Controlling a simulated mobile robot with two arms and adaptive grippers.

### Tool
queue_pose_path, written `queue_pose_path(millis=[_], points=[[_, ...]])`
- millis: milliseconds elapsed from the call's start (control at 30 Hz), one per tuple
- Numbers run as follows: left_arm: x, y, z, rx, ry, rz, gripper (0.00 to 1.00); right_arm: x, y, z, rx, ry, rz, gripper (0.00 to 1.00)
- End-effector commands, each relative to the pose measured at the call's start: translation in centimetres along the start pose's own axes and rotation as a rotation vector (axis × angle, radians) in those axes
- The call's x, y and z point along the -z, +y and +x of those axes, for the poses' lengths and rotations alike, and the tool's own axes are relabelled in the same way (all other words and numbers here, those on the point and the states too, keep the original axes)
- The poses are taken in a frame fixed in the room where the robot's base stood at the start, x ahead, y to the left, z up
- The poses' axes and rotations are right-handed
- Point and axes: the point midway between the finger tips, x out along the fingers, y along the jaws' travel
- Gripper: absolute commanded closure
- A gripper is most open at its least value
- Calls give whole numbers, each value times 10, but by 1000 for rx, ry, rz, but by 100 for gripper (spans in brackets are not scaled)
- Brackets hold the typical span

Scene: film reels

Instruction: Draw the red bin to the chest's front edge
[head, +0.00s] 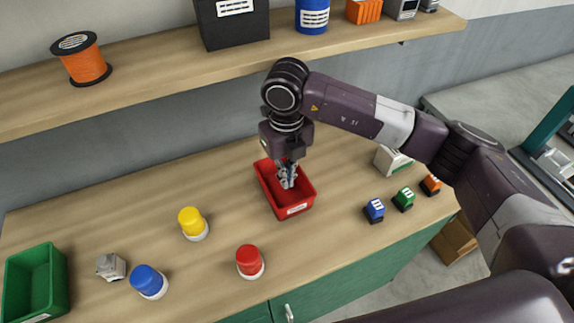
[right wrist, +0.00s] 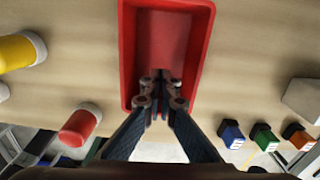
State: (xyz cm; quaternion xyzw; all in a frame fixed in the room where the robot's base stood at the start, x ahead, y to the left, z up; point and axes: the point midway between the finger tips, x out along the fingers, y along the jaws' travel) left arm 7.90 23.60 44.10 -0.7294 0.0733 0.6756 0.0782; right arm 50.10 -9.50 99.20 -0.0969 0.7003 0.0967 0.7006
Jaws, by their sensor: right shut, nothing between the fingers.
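The red bin (head: 297,209) stands on the wooden chest top (head: 225,255), right of its middle and back from the front edge. It has a white label on its front wall. My right gripper (head: 287,183) reaches down from above, with its fingers shut and empty over or inside the bin. In the right wrist view the shut fingers (right wrist: 161,100) overlap the near end of the red bin (right wrist: 127,60). I cannot tell whether they touch its wall. My left gripper is not in view.
Yellow (head: 190,221), red (head: 249,260) and blue (head: 147,280) capped jars stand left and in front of the bin. A green bin (head: 62,285) is at far left. Small blue (head: 374,210), green (head: 404,198) and orange (head: 431,184) blocks stand right. A shelf (head: 150,85) overhangs the back.

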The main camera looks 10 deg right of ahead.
Motion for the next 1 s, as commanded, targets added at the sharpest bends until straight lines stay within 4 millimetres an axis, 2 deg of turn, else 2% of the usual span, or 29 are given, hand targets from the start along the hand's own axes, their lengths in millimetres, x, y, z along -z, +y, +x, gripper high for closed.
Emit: queue_pose_path(millis=[33,233,300,500,1000], points=[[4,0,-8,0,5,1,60,2,0,9,0,7,2,100],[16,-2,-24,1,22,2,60,2,0,50,1,4,1,100],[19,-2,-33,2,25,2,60,14,-1,45,0,2,-1,100],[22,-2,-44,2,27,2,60,34,0,47,0,1,-1,100],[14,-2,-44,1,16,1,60,40,0,50,0,-1,1,100]])
